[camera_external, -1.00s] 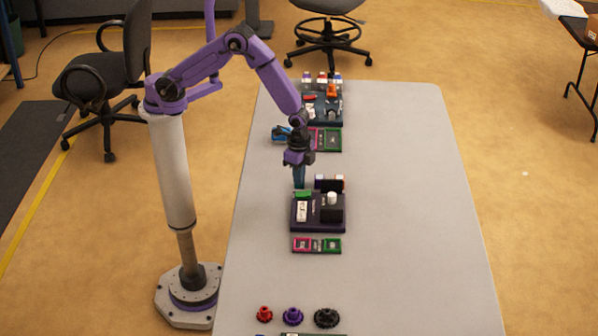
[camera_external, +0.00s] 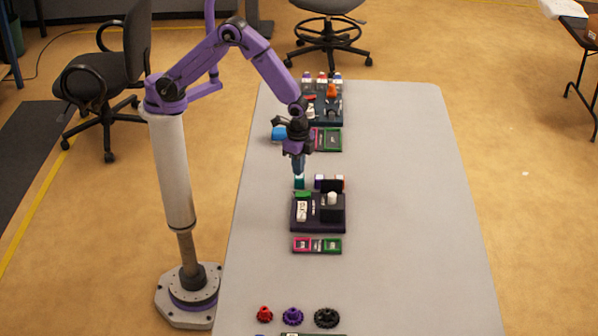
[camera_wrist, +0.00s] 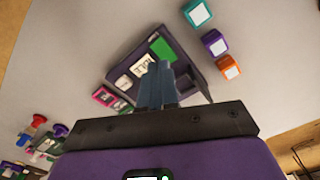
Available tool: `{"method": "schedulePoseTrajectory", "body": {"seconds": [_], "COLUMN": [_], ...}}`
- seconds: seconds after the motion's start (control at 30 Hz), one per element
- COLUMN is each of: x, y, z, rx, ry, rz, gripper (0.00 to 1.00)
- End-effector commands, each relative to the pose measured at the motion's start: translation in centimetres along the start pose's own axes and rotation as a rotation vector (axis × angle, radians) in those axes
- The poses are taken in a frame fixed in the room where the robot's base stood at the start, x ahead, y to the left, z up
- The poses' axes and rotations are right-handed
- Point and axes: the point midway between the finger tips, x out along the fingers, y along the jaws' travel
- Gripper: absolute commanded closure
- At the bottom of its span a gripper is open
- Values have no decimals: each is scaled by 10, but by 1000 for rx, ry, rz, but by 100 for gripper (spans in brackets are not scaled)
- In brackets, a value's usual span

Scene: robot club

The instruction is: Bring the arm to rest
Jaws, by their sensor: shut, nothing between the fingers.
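My purple arm reaches over the grey table (camera_external: 400,200). My gripper (camera_external: 298,170) points down above the table, just behind the dark purple tray (camera_external: 312,226) in the external view. Its blue-grey fingers are shut with nothing between them; they also show in the wrist view (camera_wrist: 157,85), in front of the tray. The tray holds a green block (camera_external: 303,194), white-labelled pieces (camera_external: 302,211) and a black box with a white top (camera_external: 333,208). The fingers hide part of the tray in the wrist view.
A teal cube (camera_wrist: 197,12), a purple cube (camera_wrist: 214,42) and an orange cube (camera_wrist: 230,67) stand beside the tray. A second tray with parts (camera_external: 325,115) is farther back. Gears (camera_external: 292,316) lie near the front. The table's right side is clear.

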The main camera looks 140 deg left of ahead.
Motion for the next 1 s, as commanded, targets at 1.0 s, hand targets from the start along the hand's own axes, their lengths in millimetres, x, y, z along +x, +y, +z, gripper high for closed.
{"method": "schedulePoseTrajectory", "body": {"seconds": [1.0], "x": [-153], "y": [10], "z": [302], "rx": [-750], "ry": [29], "rz": [-13], "gripper": [100]}}
